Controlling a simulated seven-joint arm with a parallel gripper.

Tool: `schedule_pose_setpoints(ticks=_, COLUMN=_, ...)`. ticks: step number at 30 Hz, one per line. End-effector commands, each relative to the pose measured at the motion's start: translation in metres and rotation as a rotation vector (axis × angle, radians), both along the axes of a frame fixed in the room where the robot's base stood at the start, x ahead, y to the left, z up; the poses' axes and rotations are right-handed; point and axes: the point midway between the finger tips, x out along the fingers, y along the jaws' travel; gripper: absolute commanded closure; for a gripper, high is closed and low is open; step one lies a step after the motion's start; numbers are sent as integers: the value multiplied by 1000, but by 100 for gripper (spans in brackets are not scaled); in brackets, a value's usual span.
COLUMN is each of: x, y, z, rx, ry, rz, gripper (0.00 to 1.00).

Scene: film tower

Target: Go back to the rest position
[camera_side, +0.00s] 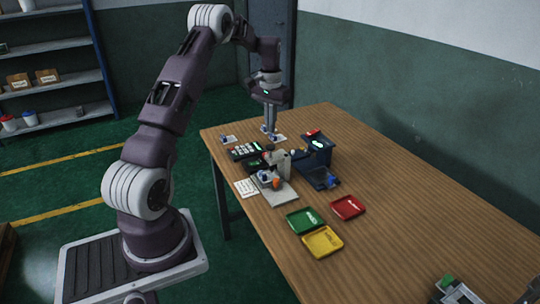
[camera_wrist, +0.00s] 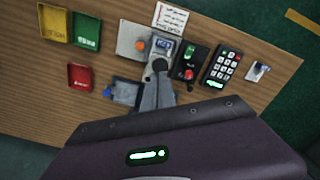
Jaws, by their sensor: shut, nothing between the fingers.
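My gripper (camera_side: 270,130) hangs pointing down over the far left part of the wooden table (camera_side: 410,200). Its fingers are together with nothing between them. It is above the far end of the row of devices, close in the picture to a small pale plate (camera_side: 277,137); the exact height gap cannot be told. In the wrist view the grey fingers (camera_wrist: 158,70) cover part of the devices beneath. My gripper's dark housing fills the bottom of that view.
Below stand a keypad (camera_side: 244,151), a grey stand with an orange knob (camera_side: 276,183) and a dark blue device (camera_side: 317,150). Green (camera_side: 305,220), yellow (camera_side: 322,242) and red (camera_side: 348,207) trays lie nearer, looking empty. The table's right side is largely clear. Shelves (camera_side: 60,85) stand at left.

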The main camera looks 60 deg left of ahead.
Motion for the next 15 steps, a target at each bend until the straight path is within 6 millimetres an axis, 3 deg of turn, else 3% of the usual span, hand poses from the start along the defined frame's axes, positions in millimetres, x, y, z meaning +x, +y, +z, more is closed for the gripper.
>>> schedule_pose_setpoints(ticks=4, x=1, y=-4, z=5, rx=4, ry=-5, rz=-5, gripper=100)
schedule_pose_setpoints(ticks=7, x=7, y=-36, z=42, rx=28, ry=-37, rz=-44, gripper=100)
schedule_pose_setpoints(ticks=11, x=-6, y=-130, z=122, rx=77, ry=-120, rz=-148, gripper=100)
schedule_pose_setpoints(ticks=14, x=-45, y=-208, z=169, rx=109, ry=-202, rz=-238, gripper=100)
schedule_pose_setpoints(ticks=15, x=-66, y=-237, z=182, rx=118, ry=-236, rz=-275, gripper=100)
